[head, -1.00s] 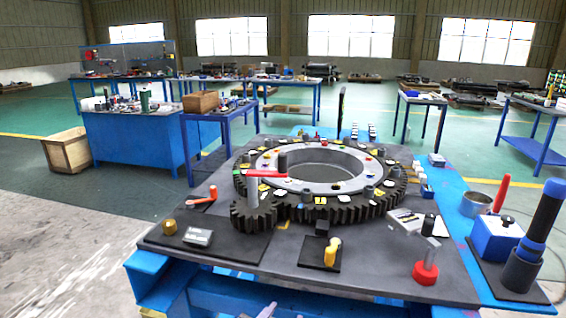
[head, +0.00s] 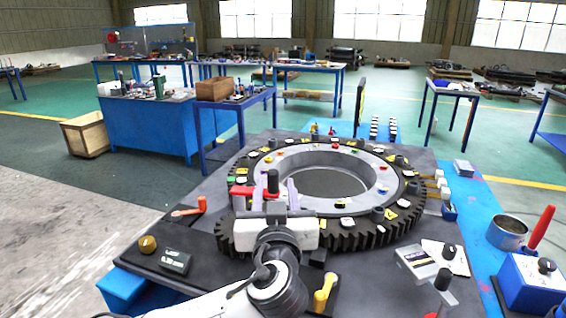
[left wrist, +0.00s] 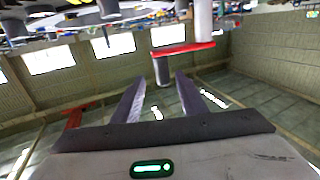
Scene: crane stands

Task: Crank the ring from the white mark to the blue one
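The toothed ring (head: 372,238) lies flat on the dark table, its top carrying several small coloured and white tags. I cannot tell which are the white and blue marks. A small pinion gear (head: 226,240) meshes at its front left, mostly hidden by my left gripper. The crank has a red arm (head: 238,191) and a dark upright knob (head: 273,181); in the left wrist view the knob (left wrist: 162,72) shows beside the red arm (left wrist: 183,48). My left gripper (left wrist: 160,78) is open, fingers on either side of the knob with gaps visible. My right gripper is out of view.
A yellow handle (head: 324,293), a small display box (head: 175,262) and a brass knob (head: 147,244) stand near the table's front. A metal cup (head: 507,232) and a blue box (head: 530,282) stand at the right. A red-orange lever (head: 188,211) is at the left.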

